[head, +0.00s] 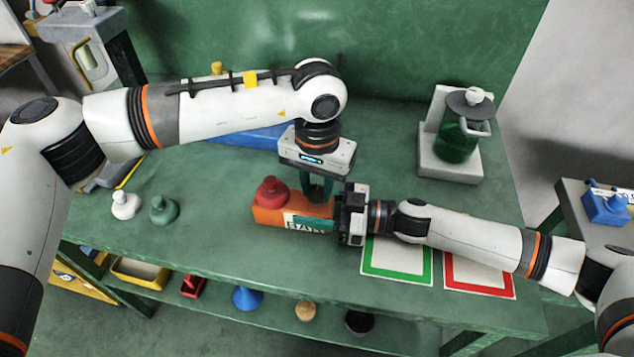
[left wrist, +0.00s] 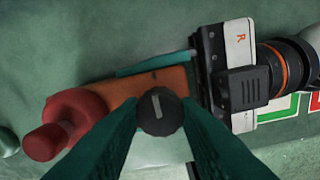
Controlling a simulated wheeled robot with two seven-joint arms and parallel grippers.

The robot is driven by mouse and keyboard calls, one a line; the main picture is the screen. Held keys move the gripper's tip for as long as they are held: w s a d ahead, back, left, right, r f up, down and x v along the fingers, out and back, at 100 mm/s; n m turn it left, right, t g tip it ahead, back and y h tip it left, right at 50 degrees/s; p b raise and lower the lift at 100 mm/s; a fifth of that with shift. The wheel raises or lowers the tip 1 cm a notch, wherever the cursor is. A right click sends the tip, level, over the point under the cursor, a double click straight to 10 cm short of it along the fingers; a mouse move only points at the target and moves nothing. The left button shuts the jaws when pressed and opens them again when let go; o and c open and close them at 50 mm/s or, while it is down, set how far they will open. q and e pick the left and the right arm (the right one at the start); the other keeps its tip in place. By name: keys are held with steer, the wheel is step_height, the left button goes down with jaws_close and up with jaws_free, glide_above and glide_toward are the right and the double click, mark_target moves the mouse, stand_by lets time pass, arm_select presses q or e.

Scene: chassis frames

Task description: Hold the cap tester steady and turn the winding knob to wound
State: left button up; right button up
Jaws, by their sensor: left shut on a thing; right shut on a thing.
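The cap tester is an orange box (head: 268,214) with a green and white label, lying near the front of the table. A red knobbed cap (head: 271,190) sits on its left end and also shows in the left wrist view (left wrist: 62,125). My left gripper (head: 319,192) comes down from above, shut on the black winding knob (left wrist: 160,113). The knob's white line runs nearly upright in the left wrist view. My right gripper (head: 342,215) is shut on the tester's right end; it also shows in the left wrist view (left wrist: 205,82). The knob is hidden in the head view.
A white cap (head: 125,205) and a green cap (head: 163,210) stand to the left. A green-framed square (head: 397,275) and a red-framed square (head: 480,288) lie right of the tester. A stand with a green jar (head: 455,140) is at the back right. Several objects sit on the lower shelf.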

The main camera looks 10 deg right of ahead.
mark_target(317, 190)
arm_select(q)
steer(key=shift+w, duration=0.1)
arm_select(e)
steer(key=shift+f, duration=0.1)
arm_select(q)
steer(key=o, duration=1)
steer(key=shift+r, duration=0.15)
step_height(317, 190, up, 12)
steer(key=shift+f, duration=0.1)
arm_select(e)
steer(key=o, duration=1.3)
